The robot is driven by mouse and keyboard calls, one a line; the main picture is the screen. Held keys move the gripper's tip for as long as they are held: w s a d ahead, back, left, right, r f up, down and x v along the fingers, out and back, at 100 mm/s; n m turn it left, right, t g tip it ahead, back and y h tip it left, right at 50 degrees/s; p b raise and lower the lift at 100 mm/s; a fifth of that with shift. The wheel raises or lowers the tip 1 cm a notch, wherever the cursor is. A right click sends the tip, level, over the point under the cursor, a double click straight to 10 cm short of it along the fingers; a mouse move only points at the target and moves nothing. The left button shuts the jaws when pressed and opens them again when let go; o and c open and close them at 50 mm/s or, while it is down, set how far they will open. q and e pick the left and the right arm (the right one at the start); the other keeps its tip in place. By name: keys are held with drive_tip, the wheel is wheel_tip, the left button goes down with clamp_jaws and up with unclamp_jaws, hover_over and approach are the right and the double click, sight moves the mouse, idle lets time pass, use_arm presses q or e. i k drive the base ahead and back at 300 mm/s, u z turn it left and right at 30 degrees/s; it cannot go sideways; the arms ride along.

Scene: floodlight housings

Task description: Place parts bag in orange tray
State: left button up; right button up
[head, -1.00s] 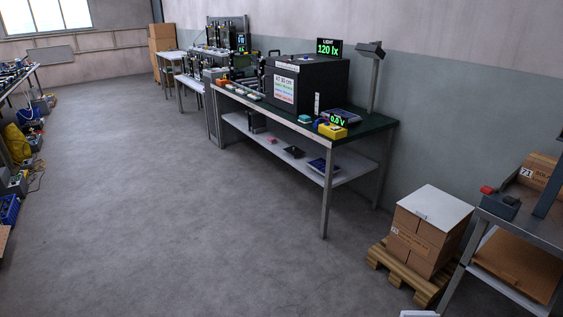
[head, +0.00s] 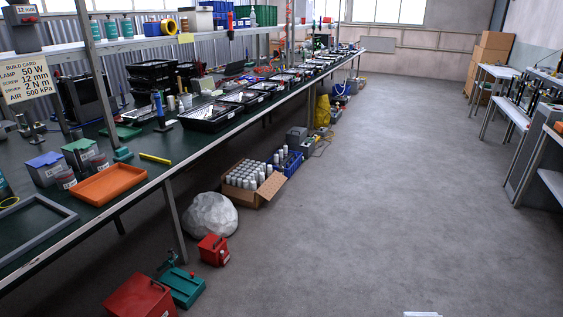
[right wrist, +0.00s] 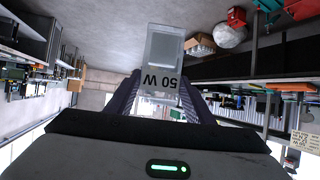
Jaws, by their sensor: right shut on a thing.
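The orange tray (head: 108,184) lies on the dark green bench top at the left of the head view, near the front edge. It looks empty. In the right wrist view my right gripper (right wrist: 165,100) is shut on the parts bag (right wrist: 163,62), a clear and grey packet with a label reading 50 W. The bag is held up over open floor, away from the bench. At the bottom edge of the head view a small white piece (head: 422,314) shows; I cannot tell what it is. My left gripper is not in view.
Lidded boxes (head: 45,169), a grey frame (head: 28,225) and a yellow marker (head: 155,158) surround the tray. Below the bench stand a red box (head: 140,298), a green tool (head: 181,287), a white sack (head: 210,213) and a carton of cylinders (head: 253,183). The aisle floor is clear.

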sight(97, 196)
drive_tip(key=u, duration=1)
drive_tip(key=i, duration=1.85)
drive_tip(key=u, duration=0.55)
drive_tip(key=i, duration=0.6)
drive_tip(key=u, duration=0.05)
